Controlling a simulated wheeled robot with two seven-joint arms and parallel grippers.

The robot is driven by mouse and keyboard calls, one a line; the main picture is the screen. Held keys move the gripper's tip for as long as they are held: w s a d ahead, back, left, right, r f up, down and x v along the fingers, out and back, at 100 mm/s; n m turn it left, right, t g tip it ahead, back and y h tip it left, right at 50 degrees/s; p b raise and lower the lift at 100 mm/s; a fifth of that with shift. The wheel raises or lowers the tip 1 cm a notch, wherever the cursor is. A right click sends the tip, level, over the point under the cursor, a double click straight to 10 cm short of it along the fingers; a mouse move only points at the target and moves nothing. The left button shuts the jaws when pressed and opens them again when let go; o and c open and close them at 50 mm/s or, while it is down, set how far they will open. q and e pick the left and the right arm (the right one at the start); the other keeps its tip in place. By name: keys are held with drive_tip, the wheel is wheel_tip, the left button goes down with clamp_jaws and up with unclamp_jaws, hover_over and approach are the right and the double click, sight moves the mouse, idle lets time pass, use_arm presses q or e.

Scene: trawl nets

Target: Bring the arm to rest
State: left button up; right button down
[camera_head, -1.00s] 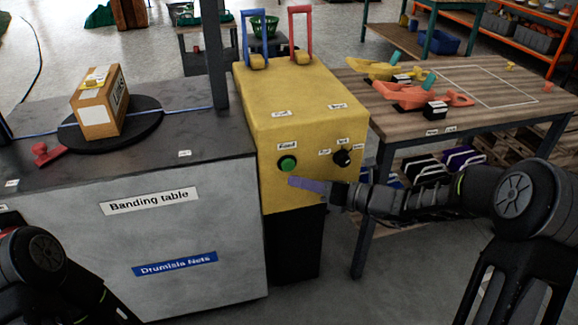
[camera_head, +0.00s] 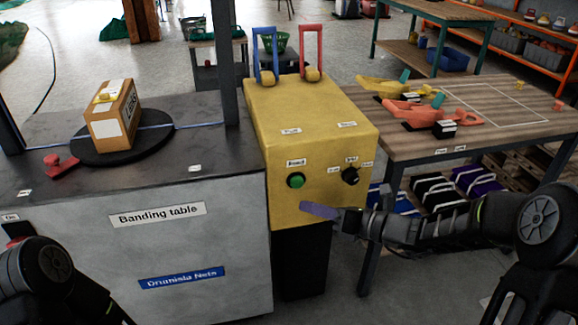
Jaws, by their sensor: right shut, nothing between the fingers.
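My right gripper (camera_head: 322,210) shows its purple fingers closed and empty. It is in front of the yellow machine (camera_head: 312,125), below and to the right of the green button (camera_head: 295,180) and below the black knob (camera_head: 350,176). Whether the fingertips touch the machine's front I cannot tell. My right arm reaches in from the right edge. Only dark links of my left arm (camera_head: 50,275) show at the lower left; my left gripper is out of view.
The grey banding table (camera_head: 90,250) stands at left, carrying a cardboard box (camera_head: 112,115) on a black turntable (camera_head: 150,150) and a red stamp-like tool (camera_head: 60,165). A wooden table (camera_head: 405,148) at right holds yellow and orange tools (camera_head: 430,112). Blue and red levers (camera_head: 312,50) stand on the machine.

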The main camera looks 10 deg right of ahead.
drive_tip(key=s+f+n+g+h, duration=0.3)
drive_tip(key=s+f+n, duration=0.4)
drive_tip(key=f+n, duration=0.3)
drive_tip(key=s+f+n+g+h, duration=0.3)
drive_tip(key=s+f+n, duration=0.4)
drive_tip(key=f, duration=0.5)
drive_tip(key=s+f+n+g+h, duration=0.2)
drive_tip(key=s+f+n+h, duration=0.3)
drive_tip(key=f+n, duration=0.55)
drive_tip(key=s+a+f+n+g+y, duration=0.2)
drive_tip(key=s+a+f+n+y, duration=0.15)
drive_tip(key=s+a, duration=0.5)
wheel_tip(320, 180, up, 19)
drive_tip(key=s+p, duration=0.1)
drive_tip(key=p, duration=1.7)
drive_tip(key=shift+s+a+f+n+h, duration=0.2)
drive_tip(key=shift+s+a+n+h, duration=0.05)
drive_tip(key=shift+s+n+h, duration=0.15)
